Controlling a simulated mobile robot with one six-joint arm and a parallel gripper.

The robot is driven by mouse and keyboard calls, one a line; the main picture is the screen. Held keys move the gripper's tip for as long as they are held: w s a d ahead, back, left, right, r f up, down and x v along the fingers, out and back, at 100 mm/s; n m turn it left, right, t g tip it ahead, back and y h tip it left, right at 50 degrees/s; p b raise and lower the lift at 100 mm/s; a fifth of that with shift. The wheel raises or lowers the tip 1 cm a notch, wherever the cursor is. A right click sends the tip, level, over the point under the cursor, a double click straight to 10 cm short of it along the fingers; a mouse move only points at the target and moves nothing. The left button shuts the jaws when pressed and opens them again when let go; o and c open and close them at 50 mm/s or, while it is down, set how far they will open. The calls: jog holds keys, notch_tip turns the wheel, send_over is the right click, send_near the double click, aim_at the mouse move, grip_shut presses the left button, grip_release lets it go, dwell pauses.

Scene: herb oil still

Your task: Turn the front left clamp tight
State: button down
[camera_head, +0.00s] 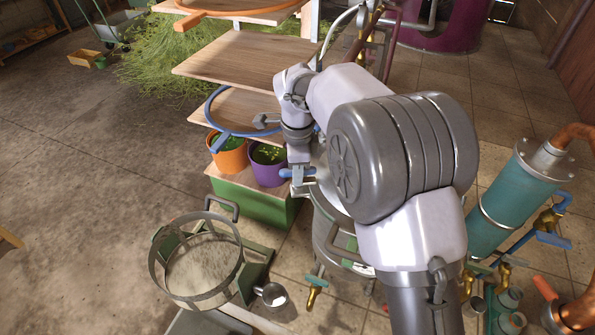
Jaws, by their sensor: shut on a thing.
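The metal still pot (330,238) stands in the centre, partly hidden behind my arm. A blue clamp handle (285,173) shows at the left of its top rim. My gripper (301,178) points down at this rim and is shut on the blue clamp handle. The contact is small in the picture, and the handle's far end is hidden. My arm covers most of the lid and the right side of the pot, so other clamps there are hidden.
Wooden shelves (225,67) stand close behind my wrist, with a blue ring (208,108). An orange pot (229,160) and a purple pot (267,172) sit left of the gripper. A round basket (152,268) and a metal cup (271,294) are in front. A teal condenser (513,205) stands right.

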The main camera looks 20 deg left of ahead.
jog(key=c, duration=1.3)
grip_release()
jog(key=shift+o, duration=0.2)
jog(key=shift+r, duration=0.1)
notch_tip(320, 180, up, 17)
jog(key=s+p, duration=0.1)
jog(key=p, duration=0.3)
jog(key=shift+d+r, duration=0.15)
jog(key=shift+d, duration=0.05)
